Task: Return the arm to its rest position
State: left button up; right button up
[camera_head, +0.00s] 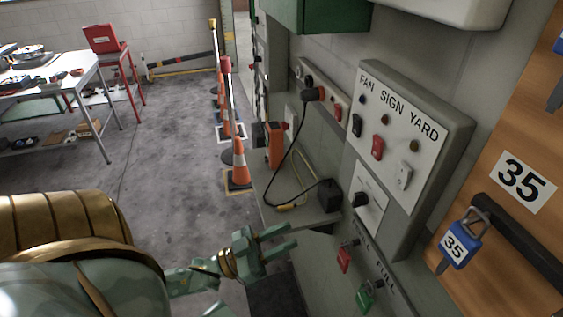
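My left arm comes in from the lower left, green with gold bands. My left gripper (277,243) is at the lower middle of the head view, in front of the grey cabinet. Its two green fingers point right and stand apart, with nothing between them. It appears apart from the shelf and the switches. My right gripper is not in view.
A panel labelled FAN SIGN YARD (400,123) is on the right wall. Below are a red switch (344,259) and a green one (365,298). A blue padlock (460,246) hangs at right. Orange cones (239,163) stand behind; the floor (165,140) at left is open.

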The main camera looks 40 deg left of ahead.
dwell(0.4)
pick_arm(q)
jog(key=a+f+g+y, duration=0.2)
jog(key=f+y, duration=0.1)
jog(key=f, duration=0.5)
jog(key=a+f+g+y, duration=0.2)
jog(key=a+f+y, duration=0.1)
jog(key=f, duration=0.4)
jog(key=s+a+f+g+y+b, duration=0.1)
jog(key=s+f+g+y, duration=0.15)
jog(key=f, duration=0.45)
jog(key=s+a+f+n+g+y+b, duration=0.1)
jog(key=s+a+f, duration=0.1)
jog(key=s+f, duration=0.35)
jog(key=s+a+f+g+y+b, duration=0.1)
jog(key=s+f+g+y, duration=0.1)
jog(key=f, duration=0.6)
jog(key=s+d+f+n+g+y+b, duration=0.1)
jog(key=s+d+f+g+b, duration=0.15)
jog(key=s+f, duration=0.55)
jog(key=s+d+f+g+b, duration=0.1)
jog(key=s+f+g+b, duration=0.1)
jog(key=s+f+g, duration=0.4)
jog(key=s+d+f+b, duration=0.3)
jog(key=s+d+f, duration=0.3)
jog(key=d, duration=0.3)
jog(key=shift+s+d+f+h, duration=0.2)
jog(key=shift+d+f+h, duration=0.2)
jog(key=shift+f, duration=0.25)
